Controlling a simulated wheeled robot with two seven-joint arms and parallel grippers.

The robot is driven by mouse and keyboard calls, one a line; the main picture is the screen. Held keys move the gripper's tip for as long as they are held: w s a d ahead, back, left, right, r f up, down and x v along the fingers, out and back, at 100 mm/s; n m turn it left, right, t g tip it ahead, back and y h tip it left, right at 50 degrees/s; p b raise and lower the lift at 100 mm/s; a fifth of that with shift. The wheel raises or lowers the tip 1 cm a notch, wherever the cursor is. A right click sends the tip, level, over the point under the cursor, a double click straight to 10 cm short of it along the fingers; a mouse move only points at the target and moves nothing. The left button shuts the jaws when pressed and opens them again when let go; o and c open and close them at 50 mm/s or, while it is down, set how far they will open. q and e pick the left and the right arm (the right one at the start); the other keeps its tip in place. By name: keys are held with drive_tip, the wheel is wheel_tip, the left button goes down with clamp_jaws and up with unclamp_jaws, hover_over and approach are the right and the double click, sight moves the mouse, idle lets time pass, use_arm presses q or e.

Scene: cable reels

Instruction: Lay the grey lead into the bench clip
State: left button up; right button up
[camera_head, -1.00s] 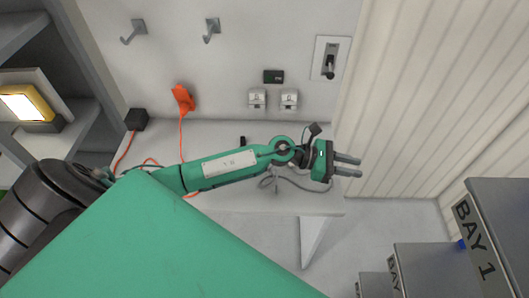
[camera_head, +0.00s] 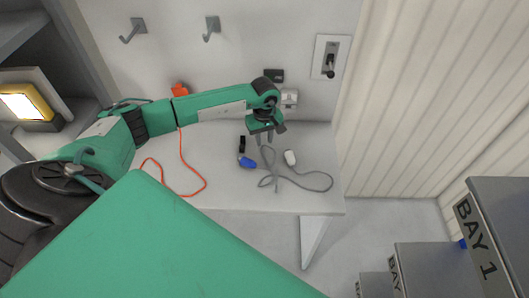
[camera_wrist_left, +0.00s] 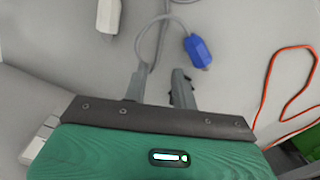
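The grey lead (camera_head: 306,187) lies loosely looped on the white bench, with a blue plug (camera_head: 247,162) at one end and a white connector (camera_head: 290,157) at the other. My left gripper (camera_head: 265,139) points down over the lead, behind the loops. In the left wrist view its fingers (camera_wrist_left: 158,88) are apart, and a stretch of grey lead (camera_wrist_left: 148,50) shows beyond and between them, not gripped. A small black piece (camera_head: 242,143), perhaps the bench clip, stands just left of the gripper; I cannot make out its shape. My right gripper is out of view.
An orange lead (camera_head: 204,180) lies on the bench left of the grey one. The back wall carries two hooks (camera_head: 213,28), a switch (camera_head: 331,60) and a small pale box (camera_head: 289,97). The bench (camera_head: 320,143) is clear at right. Bay units (camera_head: 430,265) stand lower right.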

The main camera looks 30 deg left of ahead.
sight(265, 159)
use_arm(q)
wheel_tip(265, 159, down, 8)
drive_tip(key=b, duration=0.3)
drive_tip(key=shift+r+b, duration=0.2)
drive_tip(key=shift+b, duration=0.2)
drive_tip(key=shift+f+b, duration=0.4)
drive_tip(key=shift+f, duration=0.05)
drive_tip(key=shift+f, duration=0.1)
drive_tip(key=shift+f, duration=0.15)
drive_tip(key=shift+c, duration=0.8)
clamp_jaws()
drive_tip(key=shift+r, duration=0.2)
